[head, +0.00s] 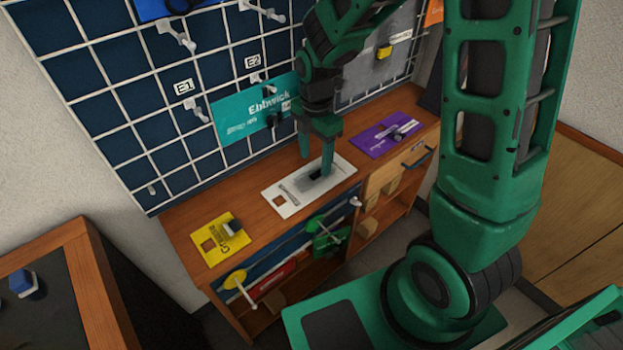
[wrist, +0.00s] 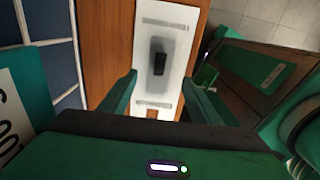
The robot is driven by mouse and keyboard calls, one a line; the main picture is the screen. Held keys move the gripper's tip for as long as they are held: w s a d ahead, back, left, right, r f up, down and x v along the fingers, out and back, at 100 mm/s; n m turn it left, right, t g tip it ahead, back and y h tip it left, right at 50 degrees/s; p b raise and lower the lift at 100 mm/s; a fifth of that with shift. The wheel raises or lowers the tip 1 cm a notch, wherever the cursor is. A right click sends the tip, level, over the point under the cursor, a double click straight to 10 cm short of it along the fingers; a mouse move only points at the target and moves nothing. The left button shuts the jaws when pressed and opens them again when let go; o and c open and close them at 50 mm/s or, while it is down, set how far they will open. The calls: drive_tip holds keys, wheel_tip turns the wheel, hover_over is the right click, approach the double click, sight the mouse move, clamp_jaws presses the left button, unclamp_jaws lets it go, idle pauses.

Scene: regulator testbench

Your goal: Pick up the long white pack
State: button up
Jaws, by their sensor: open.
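The long white pack (head: 304,193) lies flat on the wooden bench, between a yellow pack and a purple pack. In the wrist view the white pack (wrist: 181,55) runs away from me, with a small dark block at its middle and a slot near each end. My gripper (head: 316,162) points down over the pack in the head view. In the wrist view its two fingers (wrist: 160,85) stand apart, one toward each long side of the pack, with nothing between them. The exact gap between fingertips and pack is hard to tell.
The yellow pack (head: 221,239) lies at the bench's left and the purple pack (head: 387,136) at its right. A teal Ebbwick pack (head: 250,112) hangs on the wire grid behind. Shelves below the bench (head: 194,216) hold several items. A dark-topped table (head: 62,300) stands at lower left.

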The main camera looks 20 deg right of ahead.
sight(313, 174)
drive_tip(key=shift+a+f, duration=0.15)
drive_tip(key=shift+f, duration=1.05)
drive_tip(key=shift+a+f, duration=0.1)
drive_tip(key=shift+f, duration=1.05)
drive_tip(key=shift+c, duration=0.6)
drive_tip(key=c, duration=1.1)
drive_tip(key=shift+o, duration=0.2)
